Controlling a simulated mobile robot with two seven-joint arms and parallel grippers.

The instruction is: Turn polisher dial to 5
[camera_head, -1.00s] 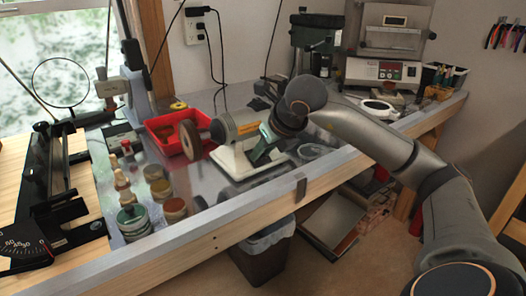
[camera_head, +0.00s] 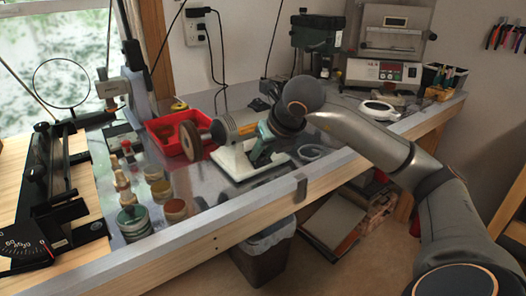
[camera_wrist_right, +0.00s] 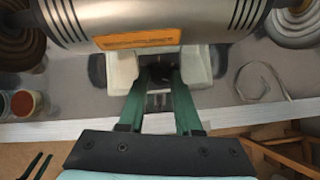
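The polisher (camera_head: 244,122) stands on the bench on a white base, with a brown buffing wheel (camera_head: 190,140) at its left end. In the right wrist view its grey metal body (camera_wrist_right: 150,18) with an orange label crosses the top. My right gripper (camera_head: 262,150) is at the front of the polisher's base. In the right wrist view its two green fingers (camera_wrist_right: 161,82) point at the base, with a gap between them. A dark shape, perhaps the dial (camera_wrist_right: 160,72), shows between the fingertips. Its number and any contact cannot be made out. My left gripper is not in view.
A red bin (camera_head: 166,128) stands behind the wheel. Several jars, including one with a rust-coloured top (camera_head: 175,209), stand at front left. A coiled pale cord (camera_head: 312,152) lies right of the polisher. The bench's front edge (camera_head: 215,212) runs below the gripper.

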